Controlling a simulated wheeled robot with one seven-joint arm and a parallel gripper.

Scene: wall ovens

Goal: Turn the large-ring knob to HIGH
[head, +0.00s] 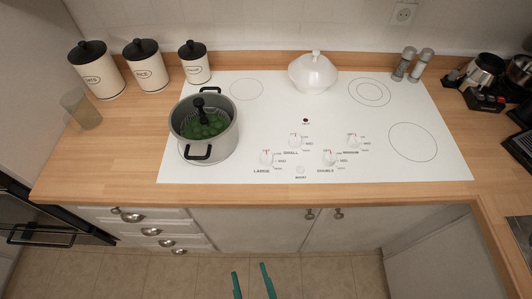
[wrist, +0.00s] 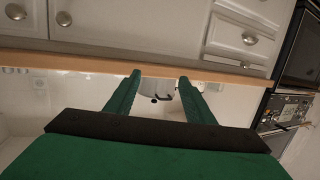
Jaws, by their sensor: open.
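The large-ring knob (head: 266,158) is a small white dial above the printed word LARGE on the white cooktop (head: 250,172). It is the front-left one of the knobs. A red mark shows at its top; its exact setting is too small to read. My gripper (head: 249,269) shows as two green fingers at the bottom of the head view, in front of the cabinets and apart from the knob. In the wrist view my gripper (wrist: 160,75) has its fingers spread, with nothing held between the tips. I cannot make out the knob there.
A steel pot (head: 207,140) with green contents stands on the front-left ring, left of the knob. Other knobs (head: 330,158) sit close by on the right. A white lidded dish (head: 313,75) stands at the back. The wooden counter edge (head: 300,193) lies between my gripper and the cooktop.

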